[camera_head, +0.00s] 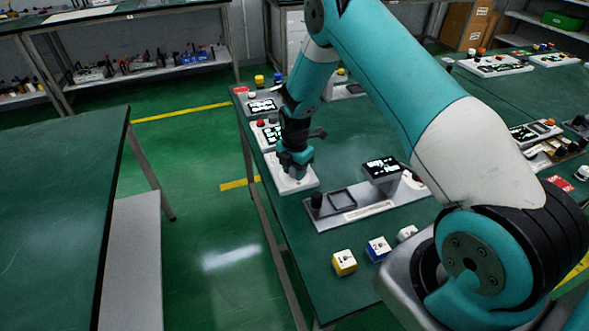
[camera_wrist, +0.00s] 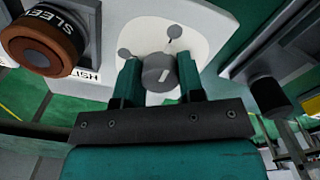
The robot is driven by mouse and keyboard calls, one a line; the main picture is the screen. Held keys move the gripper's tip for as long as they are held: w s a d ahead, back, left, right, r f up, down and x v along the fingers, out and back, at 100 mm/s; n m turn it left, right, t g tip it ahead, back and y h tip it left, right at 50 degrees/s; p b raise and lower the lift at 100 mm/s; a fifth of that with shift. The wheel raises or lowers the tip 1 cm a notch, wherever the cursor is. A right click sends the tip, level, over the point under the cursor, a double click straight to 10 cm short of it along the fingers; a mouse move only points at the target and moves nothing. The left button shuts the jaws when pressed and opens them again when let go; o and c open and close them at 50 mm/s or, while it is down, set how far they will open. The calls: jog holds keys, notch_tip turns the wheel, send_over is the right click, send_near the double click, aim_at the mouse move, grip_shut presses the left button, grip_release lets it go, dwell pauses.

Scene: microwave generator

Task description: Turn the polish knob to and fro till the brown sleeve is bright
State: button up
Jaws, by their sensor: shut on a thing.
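The knob sits on a white panel (camera_wrist: 196,50), between two small dark round marks. The brown sleeve (camera_wrist: 40,42), a thick brown ring with a dark centre and letters reading "SLEE" beside it, is at the upper left, apart from my gripper. In the head view, my gripper (camera_head: 295,168) reaches down onto the white base (camera_head: 305,184) near the table's left edge and hides the knob and the sleeve.
A grey fixture (camera_head: 365,207) with a black knob and a small screen (camera_head: 381,168) stands just right of my gripper. Yellow (camera_head: 344,262) and blue (camera_head: 378,249) labelled blocks lie in front. Other devices with screens stand behind. Green floor lies to the left.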

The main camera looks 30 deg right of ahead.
jog(key=n, duration=0.5)
jog(key=shift+n, duration=0.4)
jog(key=shift+b, duration=0.3)
jog(key=n, duration=0.5)
jog(key=shift+n, duration=0.4)
